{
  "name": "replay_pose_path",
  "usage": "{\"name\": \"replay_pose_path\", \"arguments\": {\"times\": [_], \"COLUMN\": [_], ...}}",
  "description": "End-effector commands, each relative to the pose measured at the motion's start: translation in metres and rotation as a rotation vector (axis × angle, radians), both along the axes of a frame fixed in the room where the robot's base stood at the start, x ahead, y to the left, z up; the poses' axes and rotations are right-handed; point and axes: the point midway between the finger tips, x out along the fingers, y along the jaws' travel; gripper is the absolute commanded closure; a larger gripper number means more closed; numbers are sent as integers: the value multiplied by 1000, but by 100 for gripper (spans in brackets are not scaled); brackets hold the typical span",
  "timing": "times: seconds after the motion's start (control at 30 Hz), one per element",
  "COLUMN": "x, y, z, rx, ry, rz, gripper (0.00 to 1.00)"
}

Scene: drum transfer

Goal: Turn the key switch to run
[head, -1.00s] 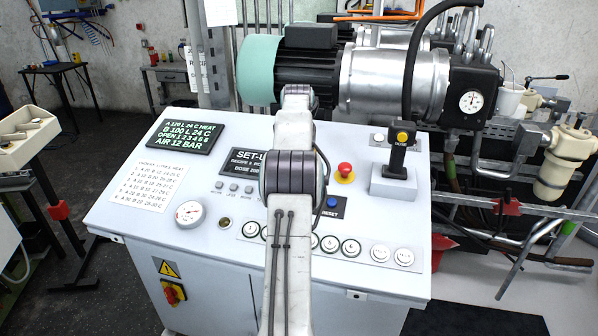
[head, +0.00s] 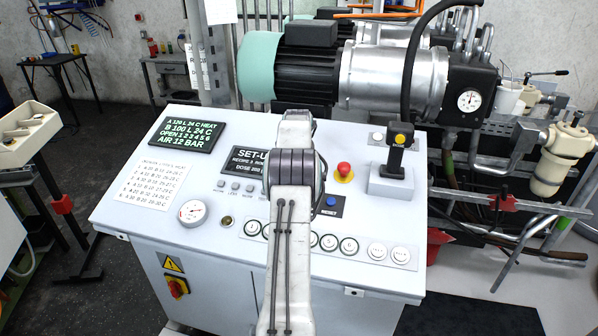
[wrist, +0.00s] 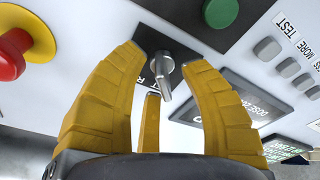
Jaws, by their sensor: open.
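The key switch (wrist: 166,73) shows in the wrist view as a silver lever on a black plate (wrist: 148,75). Lettering on the plate is mostly covered. My gripper (wrist: 166,58) has yellow fingers, spread apart on the left and right of the lever. A further finger shows below, near the lever's end. I see gaps at both sides of the lever and cannot tell whether the lower finger touches it. In the head view my own arm hides the switch and the gripper.
The red emergency button on its yellow base (head: 344,171) is close by, left in the wrist view. A green button (wrist: 220,12) is above the switch there. The set-up screen (head: 247,160), joystick box (head: 392,180) and blue reset button (head: 331,201) also stand on the panel (head: 140,225).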

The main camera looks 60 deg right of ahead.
Motion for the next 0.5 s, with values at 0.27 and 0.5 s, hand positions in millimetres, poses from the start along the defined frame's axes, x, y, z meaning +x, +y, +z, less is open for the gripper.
{"name": "replay_pose_path", "arguments": {"times": [0.27,0.5], "x": [0,0], "y": [0,0], "z": [0,0], "rx": [0,0], "ry": [0,0], "rz": [0,0], "gripper": [73,95]}}
